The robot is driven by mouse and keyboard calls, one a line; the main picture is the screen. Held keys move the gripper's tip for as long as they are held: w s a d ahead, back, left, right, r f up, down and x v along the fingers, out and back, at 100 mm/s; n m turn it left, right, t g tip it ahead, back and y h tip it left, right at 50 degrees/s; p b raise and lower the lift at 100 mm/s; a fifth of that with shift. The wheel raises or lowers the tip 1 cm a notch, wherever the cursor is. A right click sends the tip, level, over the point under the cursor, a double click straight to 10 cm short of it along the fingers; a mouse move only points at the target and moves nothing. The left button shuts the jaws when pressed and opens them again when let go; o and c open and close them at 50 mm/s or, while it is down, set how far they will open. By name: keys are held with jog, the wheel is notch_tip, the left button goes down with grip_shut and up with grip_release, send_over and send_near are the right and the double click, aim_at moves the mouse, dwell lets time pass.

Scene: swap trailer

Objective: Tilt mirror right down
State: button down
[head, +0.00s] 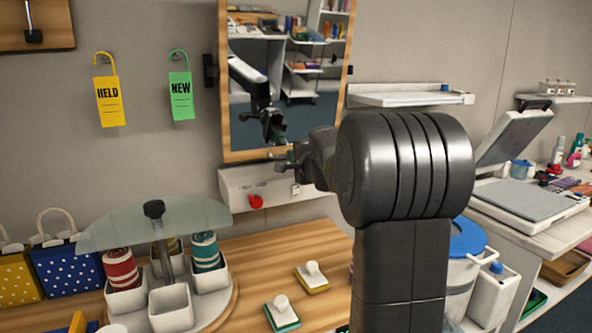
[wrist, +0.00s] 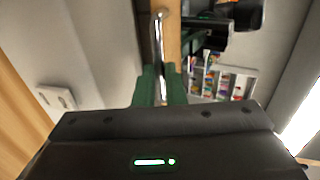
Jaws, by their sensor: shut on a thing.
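The mirror (head: 305,95) hangs on the grey wall in a wooden frame, and its glass reflects my arm and shelves. In the head view my gripper (head: 284,164) is at the mirror's lower edge, partly hidden by my own arm. In the wrist view my gripper (wrist: 161,84) has its green fingers shut on a shiny metal handle (wrist: 159,42) that runs from the mirror's wooden frame (wrist: 168,8). The top of the mirror is cut off in the head view.
A white wall box with a red knob (head: 255,201) sits below the mirror. Yellow HELD (head: 108,100) and green NEW (head: 181,96) tags hang at left. A white shelf (head: 410,95) is right of the mirror.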

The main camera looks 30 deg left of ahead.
jog(key=shift+w+a+f+b, duration=0.3)
jog(key=shift+a+f, duration=0.1)
jog(key=shift+f, duration=0.05)
jog(key=shift+w+a+r, duration=0.2)
jog(key=shift+w+a, duration=0.1)
jog(key=shift+a, duration=0.05)
jog(key=shift+w+a+p, duration=0.2)
jog(key=shift+p, duration=0.1)
jog(key=shift+f, duration=0.1)
jog(key=c, duration=1.9)
grip_release()
jog(key=o, duration=0.4)
jog(key=shift+w+a+f, duration=0.1)
jog(key=shift+r, duration=0.2)
